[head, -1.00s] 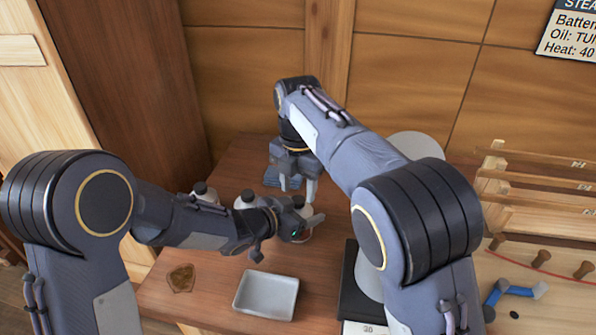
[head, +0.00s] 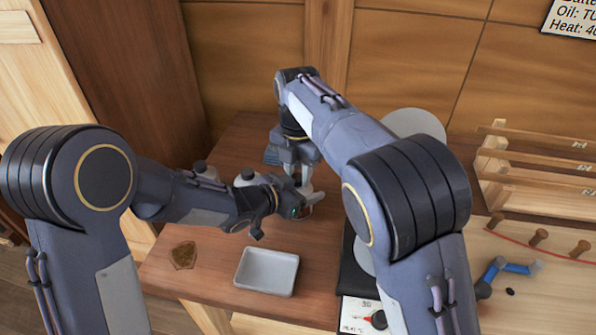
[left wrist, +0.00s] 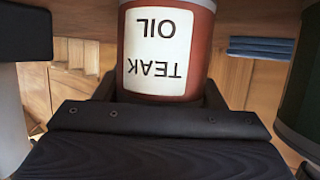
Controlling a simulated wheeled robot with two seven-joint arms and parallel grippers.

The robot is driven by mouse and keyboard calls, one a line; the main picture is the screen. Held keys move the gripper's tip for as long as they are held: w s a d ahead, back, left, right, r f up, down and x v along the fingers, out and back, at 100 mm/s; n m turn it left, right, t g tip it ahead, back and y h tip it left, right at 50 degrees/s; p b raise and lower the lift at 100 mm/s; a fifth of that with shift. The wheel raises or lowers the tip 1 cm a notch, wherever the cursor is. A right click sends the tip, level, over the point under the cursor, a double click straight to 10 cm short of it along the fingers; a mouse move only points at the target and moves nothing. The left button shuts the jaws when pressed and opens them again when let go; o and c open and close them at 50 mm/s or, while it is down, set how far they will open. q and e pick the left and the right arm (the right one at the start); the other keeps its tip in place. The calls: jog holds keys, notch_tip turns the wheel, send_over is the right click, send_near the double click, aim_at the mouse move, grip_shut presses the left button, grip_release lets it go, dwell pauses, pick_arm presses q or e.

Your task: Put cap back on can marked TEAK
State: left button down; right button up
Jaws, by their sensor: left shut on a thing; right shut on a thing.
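The red can marked TEAK OIL (left wrist: 195,75) fills the top middle of the left wrist view, its label upside down there. My left gripper (head: 303,200) is shut around this can on the table. My right gripper (head: 303,172) is directly above the can in the head view, fingers pointing down and close to its top. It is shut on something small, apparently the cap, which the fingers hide. I cannot tell whether the cap touches the can.
Cans with dark caps (head: 200,167) (head: 246,177) stand left of and behind my left forearm. A grey tray (head: 266,290) and a brown patch (head: 184,255) lie on the table's near part (head: 215,280). Folded blue cloths (left wrist: 258,47) lie behind. A wooden rack (head: 535,165) is at right.

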jog(key=m, duration=0.6)
jog(key=o, duration=1.1)
jog(key=shift+r, duration=2.3)
jog(key=shift+c, duration=0.4)
